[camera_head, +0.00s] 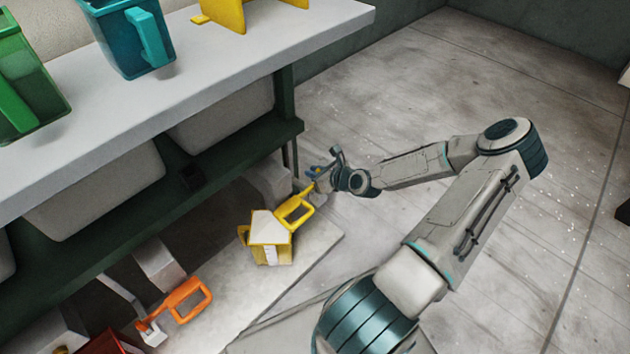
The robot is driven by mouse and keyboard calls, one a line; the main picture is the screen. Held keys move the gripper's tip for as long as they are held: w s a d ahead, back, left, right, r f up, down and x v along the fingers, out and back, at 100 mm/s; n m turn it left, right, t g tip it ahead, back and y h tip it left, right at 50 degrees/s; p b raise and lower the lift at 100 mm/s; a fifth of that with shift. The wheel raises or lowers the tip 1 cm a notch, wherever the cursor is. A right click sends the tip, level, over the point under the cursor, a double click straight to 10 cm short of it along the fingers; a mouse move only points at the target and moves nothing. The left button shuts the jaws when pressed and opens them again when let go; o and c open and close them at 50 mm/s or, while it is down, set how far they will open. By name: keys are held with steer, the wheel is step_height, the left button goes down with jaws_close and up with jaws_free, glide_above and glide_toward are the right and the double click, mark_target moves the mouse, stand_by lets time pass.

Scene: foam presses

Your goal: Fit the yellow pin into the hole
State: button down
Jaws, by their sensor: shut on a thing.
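My gripper (316,185) is at the lower middle, just above and right of a yellow bracket-like frame (257,240). A yellow looped piece (294,212), which looks like the pin with its handle, leans up from this frame to my fingers. My gripper is shut on its upper end, as far as the small view shows. The frame surrounds a pale block (268,226). The hole is not visible, and I cannot tell whether the yellow piece is in the frame or only in front of it.
An orange looped handle (188,300) on a metal piece lies lower left. A grey bench (225,68) above carries green (22,80) and teal (132,40) containers and a yellow stand (228,12). Its dark green leg stands close left of my gripper.

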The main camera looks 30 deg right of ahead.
steer(key=shift+f+b, duration=0.7)
steer(key=shift+f, duration=0.9)
steer(key=shift+f, duration=0.2)
steer(key=c, duration=1.4)
jaws_free()
steer(key=shift+c, duration=0.2)
steer(key=shift+r, duration=0.1)
